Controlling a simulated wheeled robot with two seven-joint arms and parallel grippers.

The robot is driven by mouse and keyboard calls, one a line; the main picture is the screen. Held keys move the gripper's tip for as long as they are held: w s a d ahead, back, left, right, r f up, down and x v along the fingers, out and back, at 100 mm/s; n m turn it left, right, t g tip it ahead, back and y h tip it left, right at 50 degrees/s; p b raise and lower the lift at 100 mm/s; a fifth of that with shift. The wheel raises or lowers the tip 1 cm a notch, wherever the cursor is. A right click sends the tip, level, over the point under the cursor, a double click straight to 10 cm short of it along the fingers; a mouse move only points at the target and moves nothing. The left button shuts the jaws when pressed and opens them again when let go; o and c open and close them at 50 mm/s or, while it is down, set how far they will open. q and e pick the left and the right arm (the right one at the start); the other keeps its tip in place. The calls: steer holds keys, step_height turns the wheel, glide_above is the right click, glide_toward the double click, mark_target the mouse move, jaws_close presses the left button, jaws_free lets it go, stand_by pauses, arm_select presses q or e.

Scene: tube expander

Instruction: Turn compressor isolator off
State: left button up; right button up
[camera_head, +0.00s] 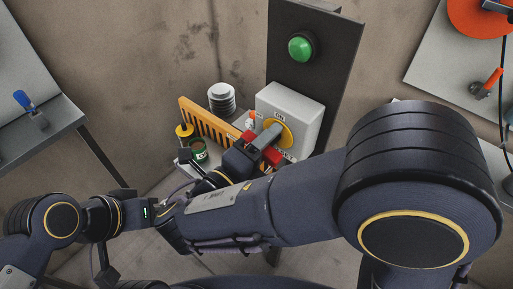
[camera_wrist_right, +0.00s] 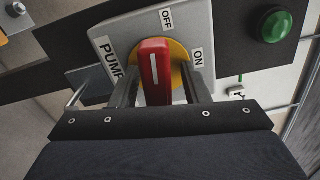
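The isolator is a light grey box (camera_head: 299,112) with a yellow disc and a red handle (camera_head: 250,136). In the right wrist view the red handle (camera_wrist_right: 152,75), with a white line, points up the picture near the OFF label (camera_wrist_right: 166,18). The ON label (camera_wrist_right: 198,57) is to its right. A label reading PUMP (camera_wrist_right: 110,62) shows at left. My right gripper (camera_wrist_right: 160,92) has one finger on each side of the handle, with a gap visible at the right finger. In the head view my left arm is at lower left; its fingers cannot be made out.
A green button (camera_head: 301,46) is on the dark panel above the box. An orange slotted rail (camera_head: 207,122), a white ribbed cylinder (camera_head: 221,98) and a green can (camera_head: 197,151) stand left of the box. A table (camera_head: 40,125) is at left; a board with an orange disc (camera_head: 478,18) is at right.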

steer(key=shift+p+v, duration=1)
steer(key=shift+v, duration=0.25)
steer(key=shift+s+a, duration=0.3)
steer(key=shift+s, duration=0.15)
steer(key=shift+m, duration=0.9)
steer(key=shift+w+d+p, duration=0.1)
steer(key=shift+p, duration=0.2)
